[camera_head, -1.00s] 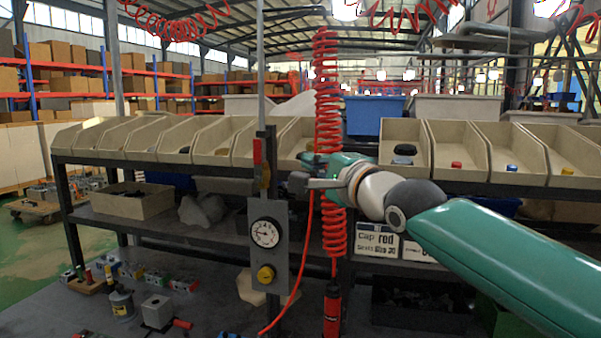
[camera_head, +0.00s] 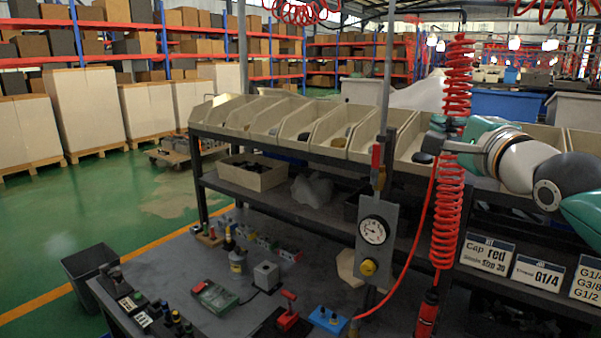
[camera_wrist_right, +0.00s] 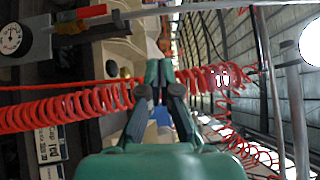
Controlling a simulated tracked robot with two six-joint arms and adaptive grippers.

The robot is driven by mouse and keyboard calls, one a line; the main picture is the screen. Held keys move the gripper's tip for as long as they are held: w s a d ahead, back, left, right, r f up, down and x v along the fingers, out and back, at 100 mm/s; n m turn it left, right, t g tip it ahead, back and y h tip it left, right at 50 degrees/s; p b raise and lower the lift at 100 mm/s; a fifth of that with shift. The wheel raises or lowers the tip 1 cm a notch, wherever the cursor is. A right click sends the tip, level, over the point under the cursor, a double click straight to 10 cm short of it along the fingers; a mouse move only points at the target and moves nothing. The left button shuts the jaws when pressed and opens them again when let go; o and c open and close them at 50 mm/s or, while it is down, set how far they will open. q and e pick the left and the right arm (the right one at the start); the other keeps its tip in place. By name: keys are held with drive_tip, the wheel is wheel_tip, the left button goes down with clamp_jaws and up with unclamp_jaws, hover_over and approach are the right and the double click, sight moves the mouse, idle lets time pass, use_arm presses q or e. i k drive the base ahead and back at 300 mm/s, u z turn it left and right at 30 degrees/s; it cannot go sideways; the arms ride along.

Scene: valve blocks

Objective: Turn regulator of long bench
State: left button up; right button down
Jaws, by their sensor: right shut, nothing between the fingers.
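The regulator is a round yellow knob (camera_head: 368,267) low on a grey upright plate (camera_head: 392,215). A white dial gauge (camera_head: 374,230) sits above the knob. The gauge (camera_wrist_right: 12,38) also shows at the left edge of the right wrist view. My right gripper (camera_head: 438,146) is up and to the right of the plate, apart from the knob, overlapping the red coiled hose in the picture. In the right wrist view its fingers (camera_wrist_right: 158,72) are together with nothing between them. My left gripper is in neither view.
A red coiled hose (camera_head: 457,85) hangs right of the plate, with a thin red hose looping near the knob. A red-handled valve (camera_head: 377,165) is above the gauge. Open bins (camera_head: 300,124) line the shelf behind. Valve blocks and tools stand on the bench top (camera_head: 155,268).

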sight(367, 268)
drive_tip(key=z, duration=0.05)
drive_tip(key=k, duration=1)
drive_tip(key=u, duration=0.05)
